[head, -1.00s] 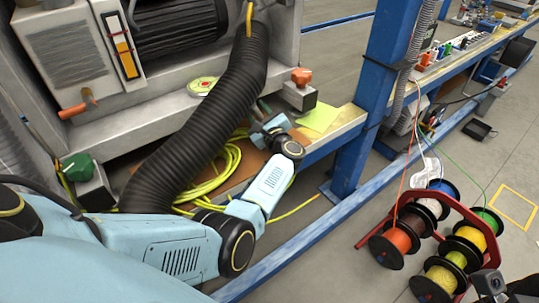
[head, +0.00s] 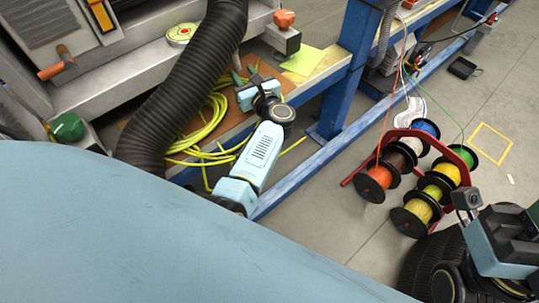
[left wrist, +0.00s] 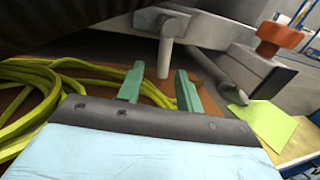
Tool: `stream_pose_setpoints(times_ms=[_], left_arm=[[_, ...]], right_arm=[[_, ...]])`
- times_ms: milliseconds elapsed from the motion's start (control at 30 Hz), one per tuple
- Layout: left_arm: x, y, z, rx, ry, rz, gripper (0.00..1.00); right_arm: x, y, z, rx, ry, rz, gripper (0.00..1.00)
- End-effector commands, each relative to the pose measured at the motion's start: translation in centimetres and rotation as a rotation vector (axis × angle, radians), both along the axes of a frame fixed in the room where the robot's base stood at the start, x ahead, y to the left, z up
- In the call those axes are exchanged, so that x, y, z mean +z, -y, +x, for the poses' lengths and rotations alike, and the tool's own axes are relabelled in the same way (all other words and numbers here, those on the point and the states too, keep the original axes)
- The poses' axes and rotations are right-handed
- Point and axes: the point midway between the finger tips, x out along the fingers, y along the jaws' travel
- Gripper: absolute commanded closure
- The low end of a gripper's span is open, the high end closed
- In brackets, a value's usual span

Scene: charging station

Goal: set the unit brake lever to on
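My left gripper (head: 240,78) is below the front of the grey unit, beside the black corrugated hose (head: 193,100). In the left wrist view its two green fingers (left wrist: 158,84) are apart and empty. A pale rod (left wrist: 165,57) hangs from a grey bracket just beyond the fingertips, roughly in line with the gap; contact cannot be told. An orange-handled lever (head: 57,66) sticks out of the unit at the far left. I cannot tell which is the brake lever. My right gripper (head: 512,245) is at the lower right, its fingers unclear.
An orange knob on a grey box (head: 284,20) and a yellow-green sheet (head: 303,60) are right of my left gripper. A yellow cable coil (head: 205,135) lies by the hose. A blue post (head: 345,75) and a red spool rack (head: 350,180) stand to the right.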

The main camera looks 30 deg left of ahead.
Motion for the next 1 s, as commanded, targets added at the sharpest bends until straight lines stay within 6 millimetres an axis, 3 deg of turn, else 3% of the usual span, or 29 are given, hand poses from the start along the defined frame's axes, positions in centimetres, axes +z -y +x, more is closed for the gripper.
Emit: stream_pose_setpoints(times_ms=[367, 600, 1000], left_arm=[[0.3, 6.2, -4.1, -0.011, -0.017, 0.014, 0.64], [0.8, 7.8, -3.7, -0.186, -0.266, 0.247, 0.64], [-0.8, 11.2, -5.0, -0.472, -0.657, 0.645, 0.64]], right_arm=[[2.3, 0.0, 0.0, 0.000, 0.000, 0.000, 0.64], [5.9, 0.0, 0.0, 0.000, 0.000, 0.000, 0.64], [11.2, 0.0, 0.0, 0.000, 0.000, 0.000, 0.64]])
